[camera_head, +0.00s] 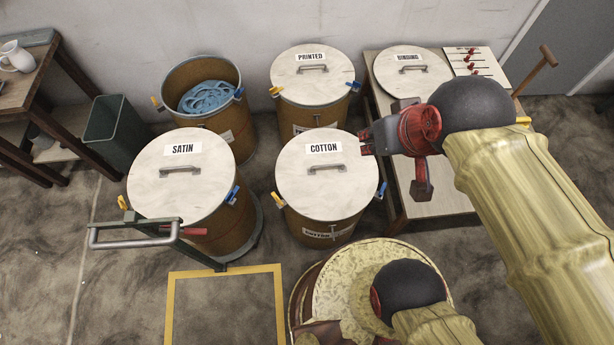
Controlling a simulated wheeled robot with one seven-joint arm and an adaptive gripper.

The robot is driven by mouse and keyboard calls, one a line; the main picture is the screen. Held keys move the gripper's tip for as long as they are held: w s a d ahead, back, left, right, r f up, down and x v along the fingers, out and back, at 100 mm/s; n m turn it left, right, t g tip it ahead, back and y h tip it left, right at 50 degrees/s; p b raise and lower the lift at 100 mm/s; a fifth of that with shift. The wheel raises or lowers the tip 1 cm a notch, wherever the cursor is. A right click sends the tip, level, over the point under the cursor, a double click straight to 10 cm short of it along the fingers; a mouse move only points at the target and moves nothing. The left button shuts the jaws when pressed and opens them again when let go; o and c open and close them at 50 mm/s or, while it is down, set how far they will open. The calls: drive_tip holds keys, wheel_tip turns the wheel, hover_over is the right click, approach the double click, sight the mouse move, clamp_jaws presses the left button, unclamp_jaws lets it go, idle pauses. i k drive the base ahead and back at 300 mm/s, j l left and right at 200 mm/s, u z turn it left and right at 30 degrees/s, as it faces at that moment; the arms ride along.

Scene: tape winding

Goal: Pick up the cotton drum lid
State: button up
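The cotton drum lid (307,195) is a round pale lid with a "COTTON" label and a grey bar handle (323,169). It lies flat on the brown cotton drum (300,228), in the middle of the head view. Blue and yellow clips sit at the drum's rim on either side, with their levers sticking outward. My gripper (365,142) is above and just right of the lid, pointing left, apart from the handle. Its two red-tipped fingers look parted, with nothing between them.
The satin drum (215,230) stands left, the printed drum (300,118) behind. An open drum (165,78) holds blue material. A table (440,195) with the binding lid (405,80) is at right. A yellow floor frame (225,270) lies in front.

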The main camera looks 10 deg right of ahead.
sight(322, 174)
drive_tip(key=j+z, duration=0.35)
drive_tip(key=j, duration=0.2)
drive_tip(key=j+z, duration=0.4)
drive_tip(key=j, duration=0.15)
